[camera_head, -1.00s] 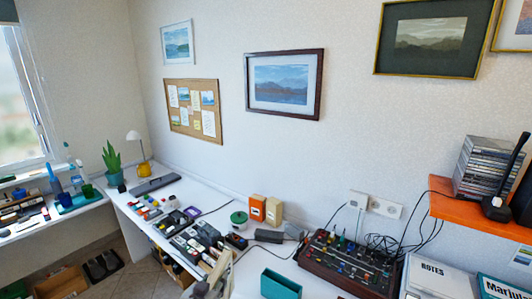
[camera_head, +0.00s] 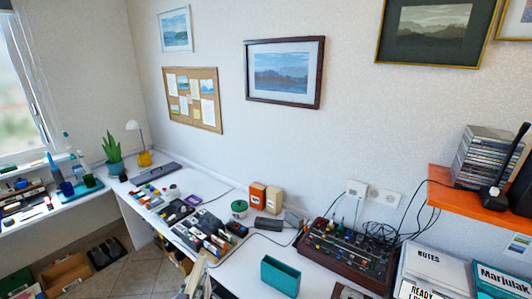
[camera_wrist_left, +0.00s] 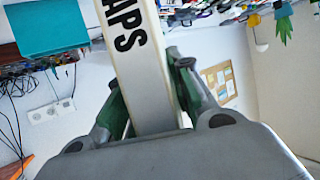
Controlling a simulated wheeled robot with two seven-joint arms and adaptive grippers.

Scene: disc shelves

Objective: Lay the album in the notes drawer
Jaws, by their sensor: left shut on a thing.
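A long cream-white album (camera_wrist_left: 143,70) with dark letters ending in "APS" stands between the green-and-grey fingers of my left gripper (camera_wrist_left: 152,100) in the left wrist view. The gripper is shut on it. In the head view, a narrow pale piece at the bottom edge, left of centre, seems to be the album (camera_head: 194,277), with little of the gripper showing. A white box-like thing marked "NOTES" (camera_head: 428,262) stands at the lower right, right of the mixer. Whether it is a drawer or open, I cannot tell. My right gripper is not in view.
A teal open box (camera_head: 280,278) stands on the white desk, also upper left in the wrist view (camera_wrist_left: 45,28). A knobbed mixer (camera_head: 345,255) with cables is behind it. An orange shelf (camera_head: 470,203) with discs juts out at right. Several small items crowd the desk's left part.

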